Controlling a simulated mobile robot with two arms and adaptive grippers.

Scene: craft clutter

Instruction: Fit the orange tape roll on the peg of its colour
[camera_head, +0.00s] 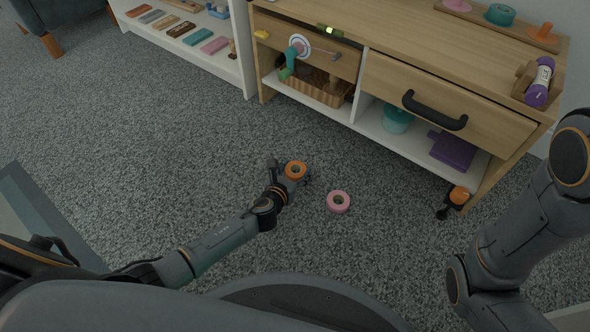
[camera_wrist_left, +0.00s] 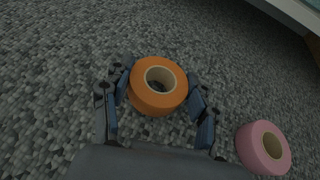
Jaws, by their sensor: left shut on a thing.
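The orange tape roll (camera_head: 296,169) is low over the grey carpet, between the fingers of my left gripper (camera_head: 290,172). In the left wrist view the orange roll (camera_wrist_left: 172,99) has its pale core facing up toward the camera, and the fingers of my left gripper (camera_wrist_left: 158,102) press on both sides. I cannot tell if the roll touches the floor. The orange peg (camera_head: 544,31) stands on the cabinet top at the far right, well away from this gripper. My right arm shows at the right; its gripper is outside the frame.
A pink tape roll (camera_head: 338,202) lies on the carpet just right of my left gripper. On the wooden cabinet (camera_head: 400,35) are a teal roll (camera_head: 500,14), a pink peg (camera_head: 457,4) and a purple bottle-like thing (camera_head: 540,82). A black drawer handle (camera_head: 434,112) juts out. Carpet around is mostly clear.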

